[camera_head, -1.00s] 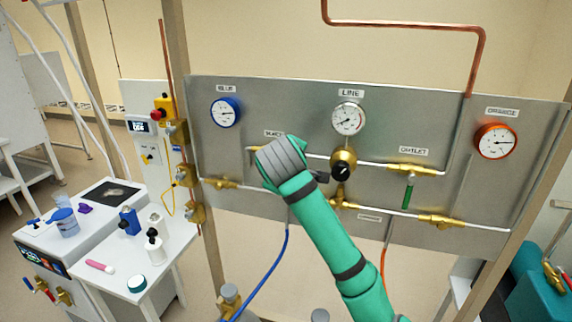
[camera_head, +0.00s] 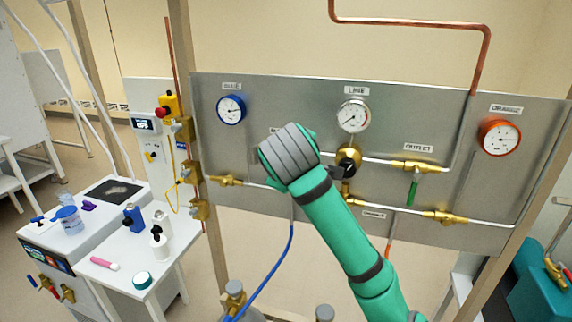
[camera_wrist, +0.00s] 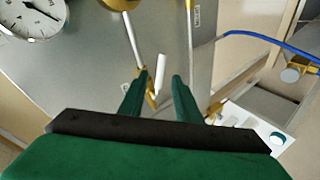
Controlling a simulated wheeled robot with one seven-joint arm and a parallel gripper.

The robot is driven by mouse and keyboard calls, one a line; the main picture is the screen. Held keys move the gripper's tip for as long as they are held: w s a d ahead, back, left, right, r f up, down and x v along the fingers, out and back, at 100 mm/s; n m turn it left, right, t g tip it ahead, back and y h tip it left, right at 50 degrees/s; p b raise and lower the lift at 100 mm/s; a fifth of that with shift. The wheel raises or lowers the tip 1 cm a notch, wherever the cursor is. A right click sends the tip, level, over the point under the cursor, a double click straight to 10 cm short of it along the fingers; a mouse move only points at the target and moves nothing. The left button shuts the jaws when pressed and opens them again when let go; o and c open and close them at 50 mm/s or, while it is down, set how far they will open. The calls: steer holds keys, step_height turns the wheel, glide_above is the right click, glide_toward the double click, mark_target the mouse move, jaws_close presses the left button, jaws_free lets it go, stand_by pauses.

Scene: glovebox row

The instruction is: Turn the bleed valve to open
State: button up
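A steel panel (camera_head: 250,215) carries the valves, but I cannot read which label says bleed. A small, unreadable label (camera_head: 373,214) sits under the lower pipe, near the brass fitting (camera_head: 348,200) at the middle. My gripper (camera_wrist: 158,80) is open in the wrist view, its green fingers spread and pointing at the panel. A white lever (camera_wrist: 161,70) shows beyond and between the fingertips, with brass (camera_wrist: 150,97) behind it; I cannot tell whether they touch. In the head view my wrist hides this spot and the fingers.
The outlet valve has a green handle (camera_head: 413,190). The line gauge (camera_head: 353,115), blue gauge (camera_head: 231,109) and orange gauge (camera_head: 499,138) stand out from the panel. A brass regulator (camera_head: 348,155) is just right of my wrist. A blue hose (camera_head: 275,268) hangs below.

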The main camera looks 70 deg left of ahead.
steer(key=v, duration=0.4)
steer(key=shift+s+d+r, duration=0.1)
steer(key=shift+s+d, duration=0.1)
steer(key=shift+s, duration=0.15)
